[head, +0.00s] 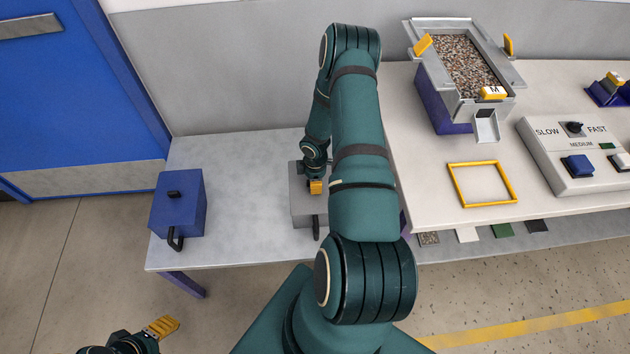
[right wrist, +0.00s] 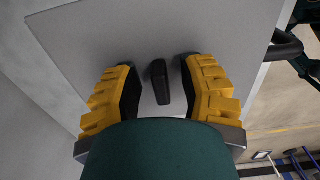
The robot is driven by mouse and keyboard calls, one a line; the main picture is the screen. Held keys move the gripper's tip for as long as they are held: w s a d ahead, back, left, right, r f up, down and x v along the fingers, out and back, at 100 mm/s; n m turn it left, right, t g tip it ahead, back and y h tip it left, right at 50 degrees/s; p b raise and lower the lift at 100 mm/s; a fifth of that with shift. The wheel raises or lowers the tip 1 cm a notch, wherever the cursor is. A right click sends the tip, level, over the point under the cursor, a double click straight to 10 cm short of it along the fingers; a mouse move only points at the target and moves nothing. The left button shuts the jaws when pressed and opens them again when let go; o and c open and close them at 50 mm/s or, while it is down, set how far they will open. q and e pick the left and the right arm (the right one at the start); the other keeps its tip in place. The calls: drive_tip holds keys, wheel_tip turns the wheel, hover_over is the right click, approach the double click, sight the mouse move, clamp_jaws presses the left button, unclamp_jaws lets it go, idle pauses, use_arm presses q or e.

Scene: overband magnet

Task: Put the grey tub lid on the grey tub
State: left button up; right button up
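The grey tub (head: 302,209) stands on the light table left of my right arm, partly hidden by that arm. A black handle is on its near side (head: 316,228). In the right wrist view, the flat grey lid (right wrist: 190,35) with a short dark knob (right wrist: 160,82) fills most of the picture. It appears to lie on the tub, though the seam is not visible. My right gripper (right wrist: 160,85) is open, with a finger on each side of the knob and gaps between; it also shows over the tub in the head view (head: 316,187). My left gripper (head: 163,327) is low at the bottom left, away from the table.
A blue tub (head: 180,205) with a knobbed top and black handle stands at the table's left. On the right bench are a gravel-filled hopper (head: 463,65), a yellow frame (head: 482,183) and a speed control box (head: 575,155). The table between the tubs is clear.

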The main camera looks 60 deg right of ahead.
wheel_tip(320, 180, up, 12)
idle(0.7)
idle(0.6)
drive_tip(key=w+a+m+t+y, duration=0.1)
drive_tip(key=w+a+m+y, duration=0.15)
drive_tip(key=a, duration=0.85)
drive_tip(key=w+a+m+y, duration=0.1)
drive_tip(key=w+a, duration=0.2)
drive_tip(key=a, duration=0.7)
drive_tip(key=s+a+m, duration=0.3)
drive_tip(key=a, duration=0.6)
drive_tip(key=s+a+r+m, duration=0.1)
drive_tip(key=s+a+m, duration=0.2)
drive_tip(key=a, duration=0.6)
drive_tip(key=shift+s+a, duration=0.2)
drive_tip(key=shift+s, duration=0.35)
